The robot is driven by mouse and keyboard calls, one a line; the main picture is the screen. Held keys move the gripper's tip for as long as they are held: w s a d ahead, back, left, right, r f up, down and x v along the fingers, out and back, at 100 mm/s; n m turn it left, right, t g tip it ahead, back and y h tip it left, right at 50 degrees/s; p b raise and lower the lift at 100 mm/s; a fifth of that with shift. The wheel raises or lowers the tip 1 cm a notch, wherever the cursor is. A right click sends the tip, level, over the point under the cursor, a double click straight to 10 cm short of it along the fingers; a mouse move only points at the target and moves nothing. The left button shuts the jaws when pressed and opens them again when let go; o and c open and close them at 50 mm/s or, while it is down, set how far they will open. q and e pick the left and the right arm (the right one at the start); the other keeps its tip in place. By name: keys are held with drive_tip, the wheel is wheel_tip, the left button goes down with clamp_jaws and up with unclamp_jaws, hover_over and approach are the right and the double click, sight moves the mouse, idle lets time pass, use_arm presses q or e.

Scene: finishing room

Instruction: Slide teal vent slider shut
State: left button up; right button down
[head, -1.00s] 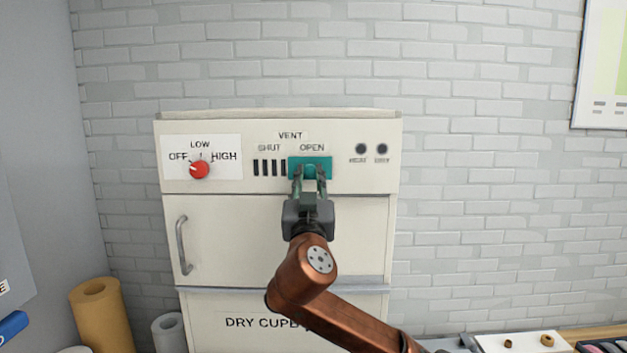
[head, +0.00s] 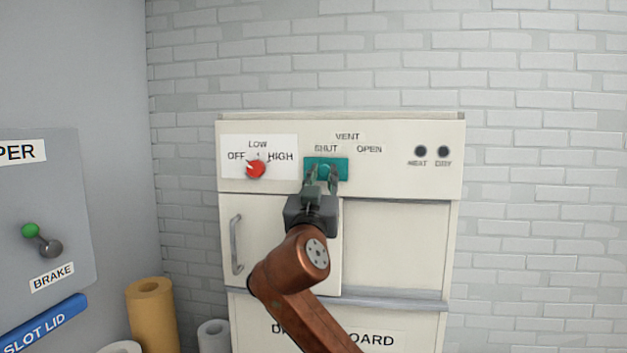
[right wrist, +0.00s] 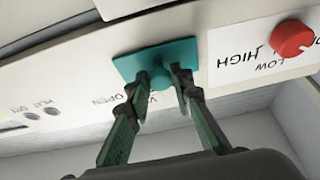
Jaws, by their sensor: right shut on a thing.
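The teal vent slider (head: 341,165) sits under the SHUT label on the cream drying cupboard's front panel (head: 395,178). The panel to its right, under OPEN, is plain and no dark slots show. My right gripper (head: 322,178) is shut on the slider's knob, reaching up from below. In the right wrist view the teal plate (right wrist: 128,66) shows with its round knob between the fingertips (right wrist: 158,82). My left gripper is not in view.
A red knob (head: 256,169) on a white OFF/LOW/HIGH plate is just left of the slider. Two dark round lamps (head: 432,151) are at the right. Left stand a grey panel with a green-tipped brake lever (head: 42,240) and a tan roll (head: 151,315).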

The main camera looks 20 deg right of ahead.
drive_tip(key=shift+s+a+r, duration=0.1)
drive_tip(key=shift+a+r, duration=0.05)
drive_tip(key=shift+r, duration=0.05)
drive_tip(key=c, duration=2.1)
unclamp_jaws()
drive_tip(key=o, duration=0.4)
drive_tip(key=shift+a+f, duration=0.15)
drive_tip(key=shift+f, duration=0.1)
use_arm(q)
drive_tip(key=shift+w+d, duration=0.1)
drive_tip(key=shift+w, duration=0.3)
use_arm(e)
drive_tip(key=v, duration=1.1)
drive_tip(key=shift+s+a+f, duration=0.1)
drive_tip(key=shift+s+f, duration=0.05)
drive_tip(key=shift+s, duration=0.15)
